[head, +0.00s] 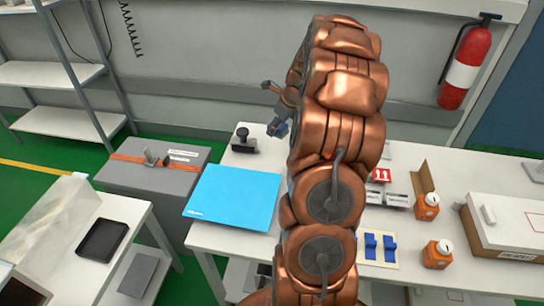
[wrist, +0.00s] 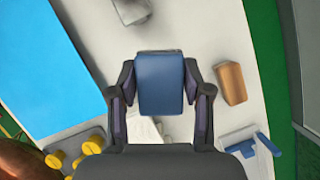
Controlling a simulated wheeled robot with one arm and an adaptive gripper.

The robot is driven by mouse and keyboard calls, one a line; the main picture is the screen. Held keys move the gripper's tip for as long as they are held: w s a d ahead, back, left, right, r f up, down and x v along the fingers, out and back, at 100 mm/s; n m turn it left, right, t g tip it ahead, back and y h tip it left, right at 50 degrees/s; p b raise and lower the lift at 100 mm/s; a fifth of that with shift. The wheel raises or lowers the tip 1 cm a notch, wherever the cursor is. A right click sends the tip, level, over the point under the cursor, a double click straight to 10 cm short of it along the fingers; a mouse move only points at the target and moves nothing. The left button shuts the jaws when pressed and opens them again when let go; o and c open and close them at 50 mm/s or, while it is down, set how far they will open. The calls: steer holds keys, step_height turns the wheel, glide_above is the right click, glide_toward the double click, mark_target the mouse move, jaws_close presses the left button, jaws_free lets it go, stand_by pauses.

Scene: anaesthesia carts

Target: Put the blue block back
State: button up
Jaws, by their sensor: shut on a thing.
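My gripper (wrist: 160,72) is shut on a blue block (wrist: 160,88), with one dark finger on each side of it in the wrist view. In the head view the gripper (head: 276,112) is partly hidden by my copper arm, and a small part of the blue block (head: 279,129) shows at its tip. The block is over the white table (head: 222,238), near its back; its height above the table is hard to tell. A pale plate with upright blue pieces (head: 389,248) lies on the table to the right of my arm.
A bright blue sheet (head: 233,198) lies on the table's left part, with a black-knobbed object (head: 243,141) behind it. Orange items with white tops (head: 437,254) and a white box (head: 510,222) stand at the right. A grey strapped box (head: 150,181) is beyond the table's left edge.

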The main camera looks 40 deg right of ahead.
mark_target(286, 133)
steer(key=shift+f+p, duration=1.25)
steer(key=shift+f, duration=3.75)
steer(key=shift+f, duration=0.15)
steer(key=o, duration=1.2)
steer(key=b+v, duration=0.2)
steer(key=v, duration=0.9)
steer(key=shift+w, duration=0.1)
steer(key=shift+s+a+r+b, duration=0.1)
steer(key=shift+s+r+b, duration=0.2)
steer(key=shift+r, duration=0.3)
